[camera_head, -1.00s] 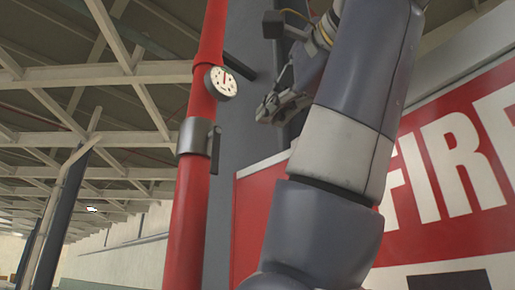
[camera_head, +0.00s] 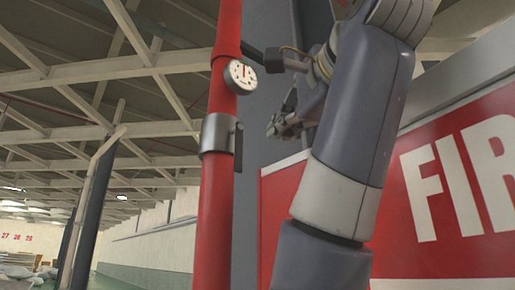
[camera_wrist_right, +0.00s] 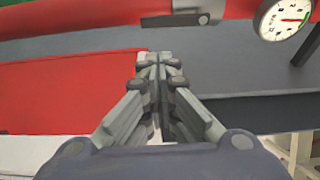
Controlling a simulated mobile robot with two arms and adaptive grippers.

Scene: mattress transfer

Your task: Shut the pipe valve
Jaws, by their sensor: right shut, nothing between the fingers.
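A red vertical pipe (camera_head: 211,220) stands left of centre in the head view and crosses the top of the right wrist view (camera_wrist_right: 105,15). It carries a round white gauge (camera_head: 241,77), also at the wrist view's top right (camera_wrist_right: 287,16). A dark lever (camera_head: 252,53) sticks out beside the gauge; my right wrist overlaps its end. Lower down, a grey metal collar (camera_head: 216,133) has a short dark handle (camera_head: 238,147). My right gripper (camera_head: 275,126) is right of the pipe, apart from it. Its fingers are together and empty in the wrist view (camera_wrist_right: 160,65). My left gripper is out of view.
A red sign (camera_head: 420,215) with white letters fills the right side behind my right arm. A dark grey column (camera_head: 262,120) stands behind the pipe. The hall on the left is open, with a slanted post (camera_head: 88,205) further back.

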